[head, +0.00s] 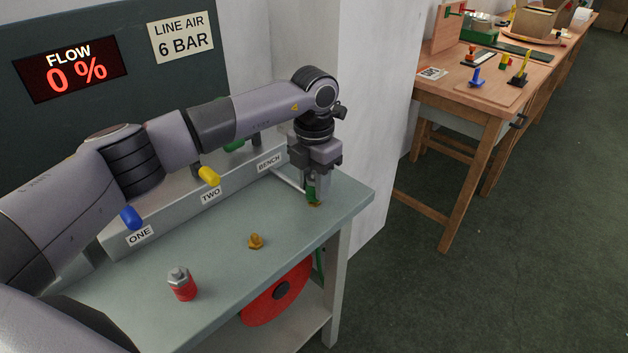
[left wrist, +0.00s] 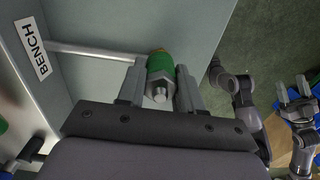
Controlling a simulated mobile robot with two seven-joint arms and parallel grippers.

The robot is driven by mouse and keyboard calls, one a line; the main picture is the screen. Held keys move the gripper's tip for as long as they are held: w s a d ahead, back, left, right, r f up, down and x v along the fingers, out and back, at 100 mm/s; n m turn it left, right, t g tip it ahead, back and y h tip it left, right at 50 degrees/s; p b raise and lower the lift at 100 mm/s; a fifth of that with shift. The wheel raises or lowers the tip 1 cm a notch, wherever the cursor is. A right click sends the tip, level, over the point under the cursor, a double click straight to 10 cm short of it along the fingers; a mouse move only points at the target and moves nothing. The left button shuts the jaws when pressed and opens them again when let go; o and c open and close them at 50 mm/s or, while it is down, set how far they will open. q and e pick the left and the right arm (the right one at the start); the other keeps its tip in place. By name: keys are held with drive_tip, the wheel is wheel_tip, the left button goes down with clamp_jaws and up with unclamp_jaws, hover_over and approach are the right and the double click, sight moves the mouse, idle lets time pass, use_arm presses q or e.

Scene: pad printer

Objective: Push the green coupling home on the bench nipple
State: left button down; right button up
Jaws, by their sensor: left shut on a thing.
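My left gripper (head: 312,186) points down at the bench's right end, below the BENCH label. It is shut on the green coupling (head: 312,194), which also shows between the fingers in the left wrist view (left wrist: 160,64), with a grey metal fitting on its near end. A bit of brass (head: 315,205) shows just beyond the coupling's far end and is probably the bench nipple; it shows in the left wrist view too (left wrist: 158,50). I cannot tell how deep the coupling sits on it. My right gripper (left wrist: 294,94) is open and empty at the right of the left wrist view.
A brass fitting (head: 256,241) and a red coupling with a metal top (head: 182,284) stand on the bench (head: 225,262). A pale pipe (left wrist: 95,52) runs from the BENCH label to beside the coupling. The display (head: 72,70) reads flow 0 %. A red reel (head: 278,293) hangs below.

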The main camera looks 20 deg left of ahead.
use_arm(q)
drive_tip(key=shift+f, duration=0.45)
drive_tip(key=c, duration=0.7)
unclamp_jaws()
drive_tip(key=shift+o, duration=0.2)
drive_tip(key=shift+r, duration=0.1)
